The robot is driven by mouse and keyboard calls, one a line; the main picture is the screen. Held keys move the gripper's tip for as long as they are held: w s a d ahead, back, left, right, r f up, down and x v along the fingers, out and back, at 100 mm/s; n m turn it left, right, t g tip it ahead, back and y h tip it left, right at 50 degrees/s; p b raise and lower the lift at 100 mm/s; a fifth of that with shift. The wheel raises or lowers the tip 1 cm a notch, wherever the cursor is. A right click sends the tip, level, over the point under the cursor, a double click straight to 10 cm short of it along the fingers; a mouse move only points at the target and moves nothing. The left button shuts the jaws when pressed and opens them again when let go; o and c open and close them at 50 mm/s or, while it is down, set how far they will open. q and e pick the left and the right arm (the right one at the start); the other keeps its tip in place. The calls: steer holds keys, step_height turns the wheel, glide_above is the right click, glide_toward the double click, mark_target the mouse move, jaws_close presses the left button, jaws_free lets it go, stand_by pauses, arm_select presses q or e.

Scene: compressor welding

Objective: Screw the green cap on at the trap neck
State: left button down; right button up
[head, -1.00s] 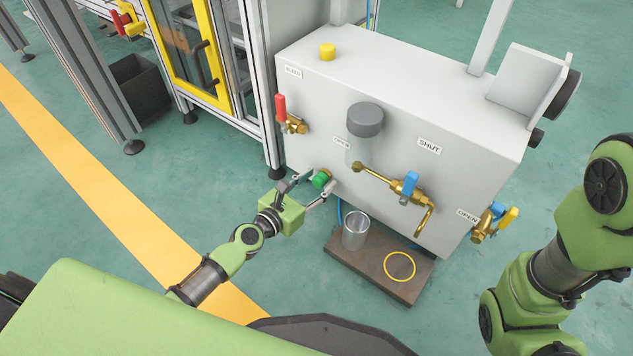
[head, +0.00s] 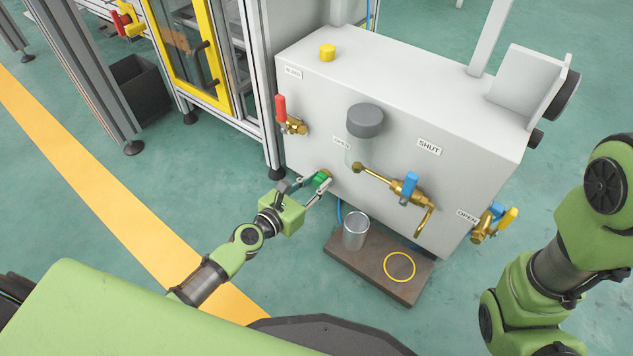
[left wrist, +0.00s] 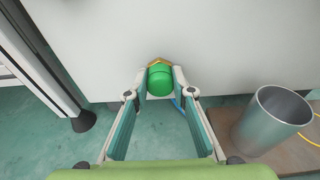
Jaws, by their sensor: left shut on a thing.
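The green cap (head: 321,179) is at the brass trap neck (head: 327,174), low on the front of the grey-white cabinet. My left gripper (head: 318,184) is shut on the cap, with one finger on each side. In the left wrist view the cap (left wrist: 160,80) sits between the fingertips (left wrist: 160,84), with a little of the brass neck (left wrist: 159,62) showing behind it. How far the cap is threaded on cannot be seen. Of my right arm, green links show at the right edge of the head view; its gripper is out of frame.
A metal cup (head: 356,231) stands on a brown board (head: 345,258) below the cap, beside a yellow ring (head: 400,267). A red-handled valve (head: 282,112) is above left, a blue-handled valve (head: 410,186) to the right. An aluminium frame post (head: 268,90) stands left of the cabinet.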

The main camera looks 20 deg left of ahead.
arm_select(q)
steer(key=shift+d+r+m+y+p, duration=0.15)
steer(key=shift+m+y+p, duration=0.25)
steer(key=shift+m, duration=0.7)
steer(key=m, duration=0.2)
steer(key=shift+m+t+y, duration=0.3)
steer(key=shift+t+y, duration=0.1)
steer(key=shift+f, duration=0.2)
steer(key=m, duration=0.3)
steer(key=shift+d+f, duration=0.15)
steer(key=shift+d, duration=0.05)
steer(key=shift+m+t+y+b, duration=0.3)
steer(key=shift+m+t+y, duration=0.15)
steer(key=shift+m, duration=0.45)
steer(key=shift+f, duration=0.25)
